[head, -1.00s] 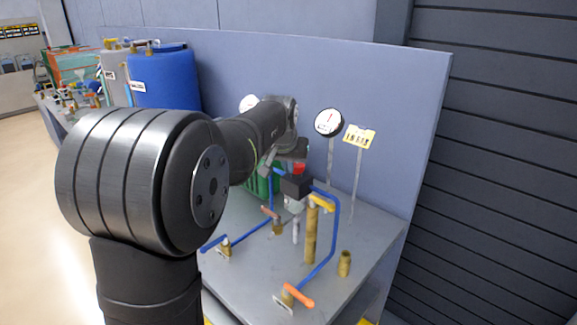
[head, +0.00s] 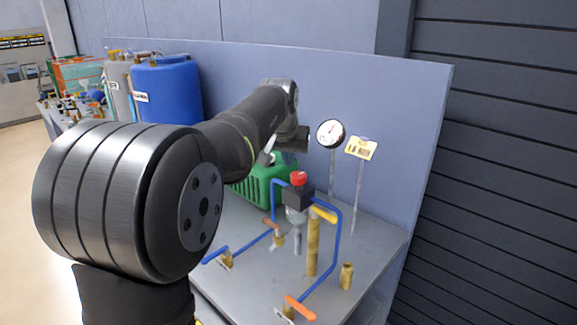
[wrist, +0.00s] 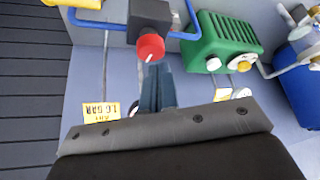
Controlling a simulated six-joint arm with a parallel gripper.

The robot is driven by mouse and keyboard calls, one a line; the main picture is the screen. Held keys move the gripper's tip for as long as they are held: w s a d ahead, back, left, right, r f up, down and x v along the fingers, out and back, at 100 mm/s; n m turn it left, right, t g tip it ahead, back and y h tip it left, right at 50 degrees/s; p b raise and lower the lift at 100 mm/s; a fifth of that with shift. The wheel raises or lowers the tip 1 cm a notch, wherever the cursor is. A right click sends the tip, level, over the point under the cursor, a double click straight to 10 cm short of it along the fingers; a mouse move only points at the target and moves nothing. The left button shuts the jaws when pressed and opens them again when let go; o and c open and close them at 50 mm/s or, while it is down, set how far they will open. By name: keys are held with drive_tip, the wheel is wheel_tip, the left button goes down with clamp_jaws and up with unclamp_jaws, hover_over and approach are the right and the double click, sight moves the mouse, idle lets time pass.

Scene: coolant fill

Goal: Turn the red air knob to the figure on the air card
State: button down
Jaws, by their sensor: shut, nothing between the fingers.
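The red air knob (head: 298,178) sits on top of a black regulator block (head: 299,198) and is fully in sight. In the wrist view the red knob (wrist: 150,46) shows a pale mark on its face. My gripper (wrist: 154,68) is shut and empty, its fingertips just below the knob in that picture and apart from it. The yellow air card (head: 361,148) stands on a post at the right. In the wrist view the card (wrist: 101,112) is upside down, with a figure in bar that is hard to read. A round gauge (head: 330,133) with a red needle stands left of the card.
A green ribbed unit (head: 255,188) stands behind left, and a blue drum (head: 168,90) further back.

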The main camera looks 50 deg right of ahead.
sight(298, 178)
wheel_tip(298, 178, down, 6)
drive_tip(key=s+d, duration=0.1)
drive_tip(key=s, duration=0.1)
drive_tip(key=shift+s+d, duration=0.2)
drive_tip(key=shift+d, duration=0.05)
idle(0.7)
drive_tip(key=shift+w+d, duration=0.2)
idle(0.5)
